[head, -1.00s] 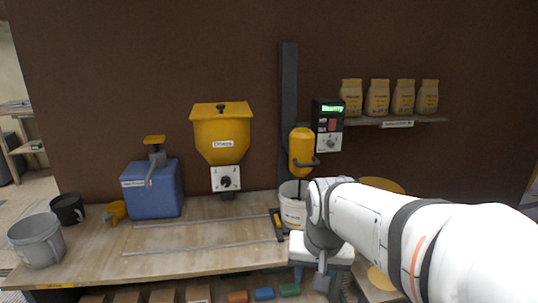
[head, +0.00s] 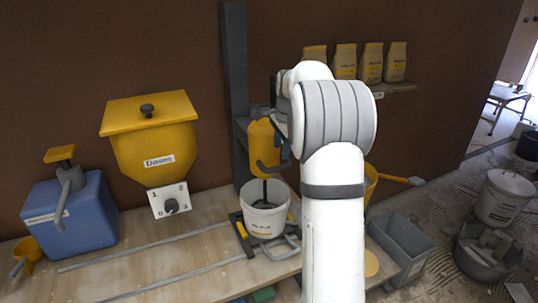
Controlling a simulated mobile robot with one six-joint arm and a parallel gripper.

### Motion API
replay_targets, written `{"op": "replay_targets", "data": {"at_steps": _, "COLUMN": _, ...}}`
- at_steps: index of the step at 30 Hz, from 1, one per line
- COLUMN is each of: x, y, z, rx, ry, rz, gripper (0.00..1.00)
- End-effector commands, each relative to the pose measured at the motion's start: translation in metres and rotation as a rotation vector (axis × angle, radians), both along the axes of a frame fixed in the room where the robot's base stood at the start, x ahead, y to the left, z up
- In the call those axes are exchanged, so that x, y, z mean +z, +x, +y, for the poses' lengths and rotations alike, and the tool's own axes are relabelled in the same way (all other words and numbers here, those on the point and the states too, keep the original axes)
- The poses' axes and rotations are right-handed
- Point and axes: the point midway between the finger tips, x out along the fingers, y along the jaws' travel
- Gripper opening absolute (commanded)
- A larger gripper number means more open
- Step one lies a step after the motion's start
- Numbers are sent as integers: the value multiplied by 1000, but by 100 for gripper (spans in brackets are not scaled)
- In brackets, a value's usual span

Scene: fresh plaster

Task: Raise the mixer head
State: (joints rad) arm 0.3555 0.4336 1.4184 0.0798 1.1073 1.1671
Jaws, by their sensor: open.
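The yellow mixer head (head: 263,142) hangs on a dark upright column (head: 235,95). Its dark handle loop shows low on its front, and its shaft reaches down into the white bucket (head: 264,222). My gripper (head: 284,148) is at the right side of the mixer head, close to the handle. It is open, but my white arm hides most of it, and whether it touches the handle cannot be told. The mixer's control box is hidden behind my arm.
A yellow hopper (head: 152,140) with a dial and a blue pump canister (head: 70,218) stand to the left. A shelf with several bags (head: 370,62) is behind at right. A grey bin (head: 402,245) stands right of the bench (head: 190,262). The bench's left middle is clear.

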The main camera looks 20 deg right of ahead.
Motion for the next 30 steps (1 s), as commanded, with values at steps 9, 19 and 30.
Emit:
{"op": "replay_targets", "data": {"at_steps": 9, "x": -43, "y": 10, "z": 4, "rx": 4, "ry": 2, "rz": 5, "gripper": 41}}
{"op": "replay_targets", "data": {"at_steps": 19, "x": -75, "y": 17, "z": 7, "rx": 10, "ry": 0, "rz": 1, "gripper": 41}}
{"op": "replay_targets", "data": {"at_steps": 30, "x": -76, "y": 18, "z": 8, "rx": 11, "ry": 0, "rz": 0, "gripper": 32}}
